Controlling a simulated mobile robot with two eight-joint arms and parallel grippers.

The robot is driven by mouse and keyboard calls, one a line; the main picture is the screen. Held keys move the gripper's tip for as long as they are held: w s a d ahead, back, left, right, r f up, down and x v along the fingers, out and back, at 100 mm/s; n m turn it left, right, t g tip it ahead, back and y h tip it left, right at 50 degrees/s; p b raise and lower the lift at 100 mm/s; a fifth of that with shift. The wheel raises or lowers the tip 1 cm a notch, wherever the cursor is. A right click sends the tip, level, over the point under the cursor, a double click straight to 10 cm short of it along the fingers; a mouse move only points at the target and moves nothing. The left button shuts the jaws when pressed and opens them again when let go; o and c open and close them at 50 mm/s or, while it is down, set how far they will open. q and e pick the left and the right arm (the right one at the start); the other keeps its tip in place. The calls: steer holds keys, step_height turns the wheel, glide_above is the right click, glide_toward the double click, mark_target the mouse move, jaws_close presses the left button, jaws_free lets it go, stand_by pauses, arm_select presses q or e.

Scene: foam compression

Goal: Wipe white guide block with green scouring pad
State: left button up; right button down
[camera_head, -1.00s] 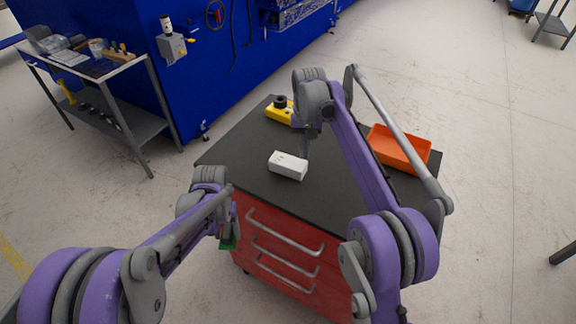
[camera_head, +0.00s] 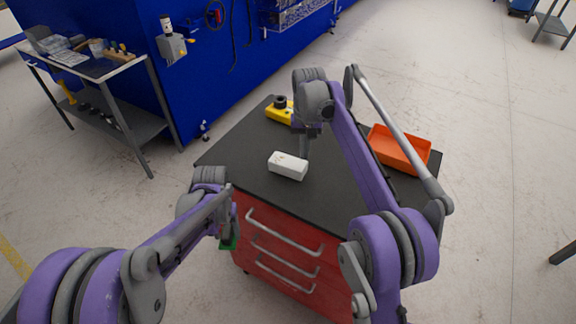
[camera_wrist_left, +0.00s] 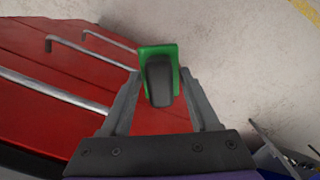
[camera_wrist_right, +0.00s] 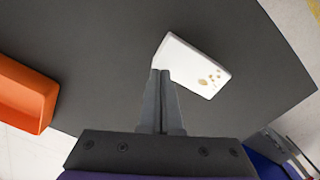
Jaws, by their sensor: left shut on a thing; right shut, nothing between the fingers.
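The white guide block (camera_head: 288,166) lies on the black cart top. In the right wrist view the white block (camera_wrist_right: 190,62) shows several brownish spots toward one end. My right gripper (camera_head: 304,156) is shut and empty, pointing down close beside the block. In the right wrist view its fingertips (camera_wrist_right: 161,73) overlap the block's near corner; I cannot tell whether they touch. My left gripper is shut on the green scouring pad (camera_wrist_left: 173,52), which has a dark grey grip part (camera_wrist_left: 159,82).
The black cart top (camera_head: 248,150) sits on a red drawer body with metal handles (camera_head: 285,232). An orange tray (camera_head: 399,150) stands on the right, partly behind my right arm. A yellow object with a black knob (camera_head: 279,110) is at the back. The top's left part is clear.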

arm_select(q)
steer(key=shift+s+f, duration=0.15)
steer(key=shift+f, duration=0.15)
arm_select(e)
steer(key=shift+f, duration=0.6)
stand_by(0.4)
